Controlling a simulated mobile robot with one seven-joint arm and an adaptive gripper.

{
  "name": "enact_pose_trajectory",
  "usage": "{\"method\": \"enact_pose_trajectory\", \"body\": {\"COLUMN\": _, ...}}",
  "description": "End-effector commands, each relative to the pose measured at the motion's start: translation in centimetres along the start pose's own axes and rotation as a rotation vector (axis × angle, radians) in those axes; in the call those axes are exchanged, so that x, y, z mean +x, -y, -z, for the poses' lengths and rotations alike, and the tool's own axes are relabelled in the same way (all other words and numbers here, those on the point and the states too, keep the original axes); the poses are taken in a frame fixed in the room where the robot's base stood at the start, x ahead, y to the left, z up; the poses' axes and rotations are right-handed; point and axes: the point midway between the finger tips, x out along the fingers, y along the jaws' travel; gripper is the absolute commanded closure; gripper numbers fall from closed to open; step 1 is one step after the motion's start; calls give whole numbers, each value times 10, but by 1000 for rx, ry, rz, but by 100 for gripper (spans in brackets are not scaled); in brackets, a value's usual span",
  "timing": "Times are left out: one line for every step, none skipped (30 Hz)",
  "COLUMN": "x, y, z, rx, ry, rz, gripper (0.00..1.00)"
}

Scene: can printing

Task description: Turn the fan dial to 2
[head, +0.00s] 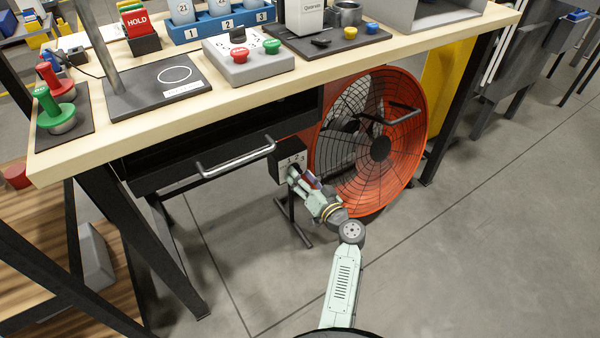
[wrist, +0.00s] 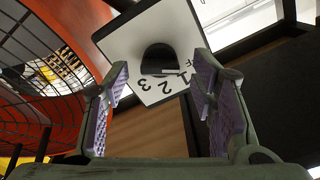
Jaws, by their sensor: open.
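The fan dial's box (head: 283,160) stands on a thin post under the table, left of the orange fan (head: 418,128). Its face carries the numbers 1, 2 and 3. In the wrist view the pale dial plate (wrist: 122,48) has a dark round knob (wrist: 158,58) in its middle. I cannot tell for sure which mark the knob points at. My gripper (head: 298,178) is right in front of the dial. In the wrist view my gripper (wrist: 163,85) is open, with its purple-padded fingers to either side of the knob, apart from it and empty. In the head view the knob is mostly hidden.
The wooden table (head: 150,128) is above the dial, with a drawer with a metal handle (head: 235,160) to the left. The fan's wire grille (head: 345,150) is close on the dial's right. The grey floor (head: 470,250) to the right is clear.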

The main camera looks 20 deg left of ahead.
Motion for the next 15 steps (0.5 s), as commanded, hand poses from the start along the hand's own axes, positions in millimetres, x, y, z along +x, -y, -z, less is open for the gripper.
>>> {"method": "enact_pose_trajectory", "body": {"x": 5, "y": 1, "z": 0, "rx": 0, "ry": 1, "rz": 1, "gripper": 48}}
{"method": "enact_pose_trajectory", "body": {"x": 7, "y": 1, "z": 0, "rx": 0, "ry": 1, "rz": 1, "gripper": 48}}
{"method": "enact_pose_trajectory", "body": {"x": 9, "y": 1, "z": 0, "rx": -1, "ry": 1, "rz": 1, "gripper": 48}}
{"method": "enact_pose_trajectory", "body": {"x": 10, "y": 0, "z": 0, "rx": -1, "ry": 1, "rz": 1, "gripper": 48}}
{"method": "enact_pose_trajectory", "body": {"x": 11, "y": 0, "z": 0, "rx": -1, "ry": 1, "rz": 0, "gripper": 48}}
{"method": "enact_pose_trajectory", "body": {"x": 12, "y": 0, "z": 0, "rx": -1, "ry": 1, "rz": 0, "gripper": 48}}
{"method": "enact_pose_trajectory", "body": {"x": 12, "y": 0, "z": 0, "rx": -1, "ry": 1, "rz": 0, "gripper": 48}}
{"method": "enact_pose_trajectory", "body": {"x": 12, "y": 0, "z": 0, "rx": -1, "ry": 1, "rz": 0, "gripper": 48}}
{"method": "enact_pose_trajectory", "body": {"x": 12, "y": 0, "z": 0, "rx": -1, "ry": 1, "rz": 0, "gripper": 48}}
{"method": "enact_pose_trajectory", "body": {"x": 12, "y": 0, "z": 0, "rx": -1, "ry": 1, "rz": 0, "gripper": 48}}
{"method": "enact_pose_trajectory", "body": {"x": 12, "y": 0, "z": 0, "rx": -1, "ry": 1, "rz": 0, "gripper": 48}}
{"method": "enact_pose_trajectory", "body": {"x": 12, "y": 0, "z": 0, "rx": -1, "ry": 1, "rz": 0, "gripper": 48}}
{"method": "enact_pose_trajectory", "body": {"x": 12, "y": 0, "z": 0, "rx": -1, "ry": 1, "rz": 0, "gripper": 49}}
{"method": "enact_pose_trajectory", "body": {"x": 12, "y": 0, "z": 0, "rx": -1, "ry": 1, "rz": 0, "gripper": 51}}
{"method": "enact_pose_trajectory", "body": {"x": 12, "y": 0, "z": 0, "rx": -1, "ry": 1, "rz": 0, "gripper": 54}}
